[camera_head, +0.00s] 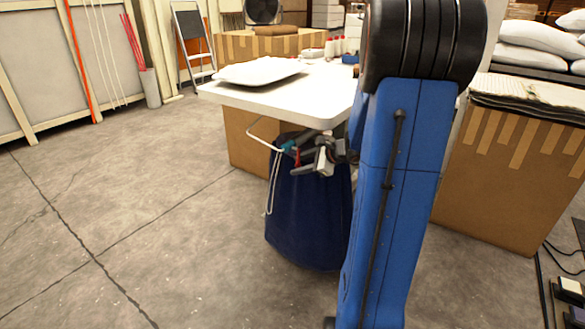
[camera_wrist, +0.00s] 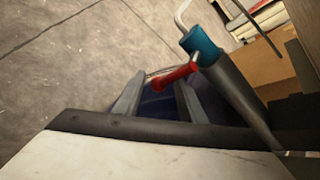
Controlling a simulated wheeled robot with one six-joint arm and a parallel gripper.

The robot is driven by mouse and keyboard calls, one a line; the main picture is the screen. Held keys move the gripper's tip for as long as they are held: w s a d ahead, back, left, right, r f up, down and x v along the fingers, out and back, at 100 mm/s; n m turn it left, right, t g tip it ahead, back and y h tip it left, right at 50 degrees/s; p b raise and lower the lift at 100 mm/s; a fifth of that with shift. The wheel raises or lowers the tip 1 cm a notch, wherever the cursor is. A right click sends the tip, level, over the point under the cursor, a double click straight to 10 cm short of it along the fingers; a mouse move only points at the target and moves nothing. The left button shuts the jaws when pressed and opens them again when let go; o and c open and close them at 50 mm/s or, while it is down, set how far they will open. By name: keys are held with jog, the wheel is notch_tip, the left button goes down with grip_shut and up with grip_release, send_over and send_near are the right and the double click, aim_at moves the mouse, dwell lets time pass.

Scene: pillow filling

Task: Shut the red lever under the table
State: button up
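The red lever (camera_wrist: 176,75) hangs from a teal collar (camera_wrist: 202,45) on a dark pipe in the wrist view. In the head view the lever (camera_head: 297,157) is a small red spot below the table edge. My gripper (camera_wrist: 160,88) has its two grey fingers apart, with nothing held between them. The lever's end lies near the gap at the fingertips; I cannot tell whether they touch. In the head view my gripper is small and partly hidden beside my blue arm. A dark blue bag (camera_head: 308,225) hangs under the pipe.
The white table (camera_head: 318,90) carries a white pillow (camera_head: 258,71). A bent pale rod (camera_head: 262,136) and a cord stick out beside the lever. Cardboard boxes (camera_head: 510,170) stand right and behind. The concrete floor at left is clear.

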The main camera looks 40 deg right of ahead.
jog(key=v, duration=1.2)
jog(key=shift+s+d+r, duration=0.15)
jog(key=shift+s+r, duration=0.05)
jog(key=shift+s, duration=0.1)
